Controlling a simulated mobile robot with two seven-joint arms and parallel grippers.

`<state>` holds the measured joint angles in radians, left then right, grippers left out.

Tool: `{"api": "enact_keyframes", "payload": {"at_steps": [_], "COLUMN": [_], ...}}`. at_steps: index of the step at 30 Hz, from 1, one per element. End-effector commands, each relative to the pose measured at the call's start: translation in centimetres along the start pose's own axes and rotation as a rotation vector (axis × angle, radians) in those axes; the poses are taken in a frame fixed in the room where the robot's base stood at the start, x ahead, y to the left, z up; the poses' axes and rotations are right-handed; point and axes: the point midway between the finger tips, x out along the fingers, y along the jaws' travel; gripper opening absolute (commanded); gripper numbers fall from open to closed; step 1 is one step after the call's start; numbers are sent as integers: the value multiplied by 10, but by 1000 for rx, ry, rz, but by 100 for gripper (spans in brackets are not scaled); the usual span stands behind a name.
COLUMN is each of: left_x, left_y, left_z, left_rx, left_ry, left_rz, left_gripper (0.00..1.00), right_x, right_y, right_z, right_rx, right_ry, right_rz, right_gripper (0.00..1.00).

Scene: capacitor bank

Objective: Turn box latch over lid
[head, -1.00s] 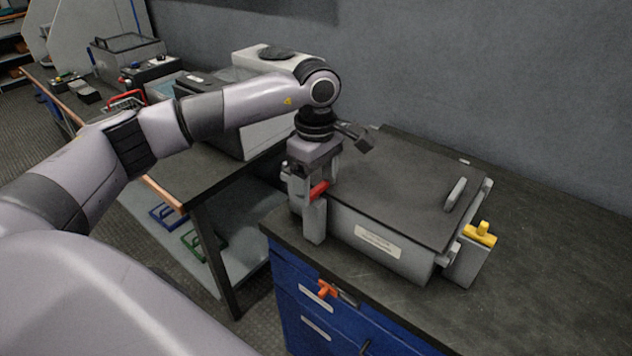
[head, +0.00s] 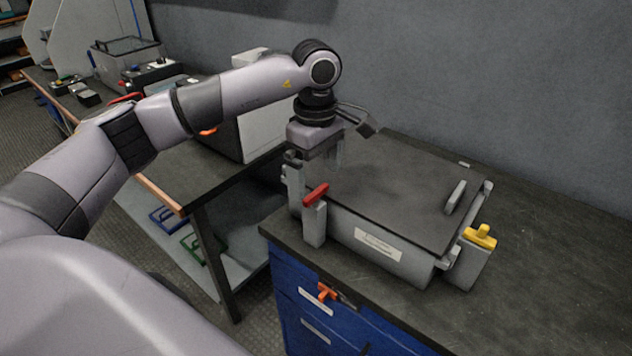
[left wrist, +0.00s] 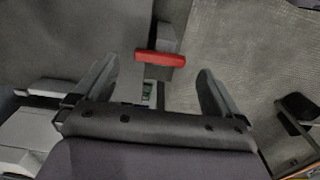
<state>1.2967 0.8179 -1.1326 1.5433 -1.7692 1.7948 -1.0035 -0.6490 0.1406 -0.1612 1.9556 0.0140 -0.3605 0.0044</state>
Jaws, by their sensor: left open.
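The grey box (head: 345,226) stands on the dark bench with its flat dark lid (head: 395,190) down. The red latch (head: 316,194) sits on a grey post at the box's front left corner. Its bar points inward, and one end appears to reach over the lid's edge. My left gripper (head: 318,165) is open and empty, just above and behind the red latch. In the left wrist view the red latch (left wrist: 160,59) shows between and beyond the spread fingers (left wrist: 158,75), apart from both. A yellow latch (head: 480,237) sits on the front right post. My right gripper is out of view.
A lid handle (head: 455,196) stands up on the lid's right side. Blue drawers (head: 300,300) with an orange handle (head: 327,290) are below the bench. A second bench (head: 190,180) with equipment stands to the left. The bench right of the box is clear.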

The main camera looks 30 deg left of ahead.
Motion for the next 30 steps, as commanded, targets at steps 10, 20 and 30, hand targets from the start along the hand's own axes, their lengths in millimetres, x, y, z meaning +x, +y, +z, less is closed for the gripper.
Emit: {"api": "enact_keyframes", "payload": {"at_steps": [10, 20, 30], "left_x": [-40, -41, -26], "left_y": [0, 0, -1], "left_z": [0, 0, 24], "left_rx": [1, 1, 13], "left_ry": [0, 0, -84], "left_rz": [1, 0, -11], "left_gripper": [98, 98, 98], "right_x": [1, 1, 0], "right_y": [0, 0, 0], "right_z": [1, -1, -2], "right_rx": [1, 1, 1], "right_ry": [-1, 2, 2], "right_rz": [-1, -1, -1], "right_gripper": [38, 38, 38]}}
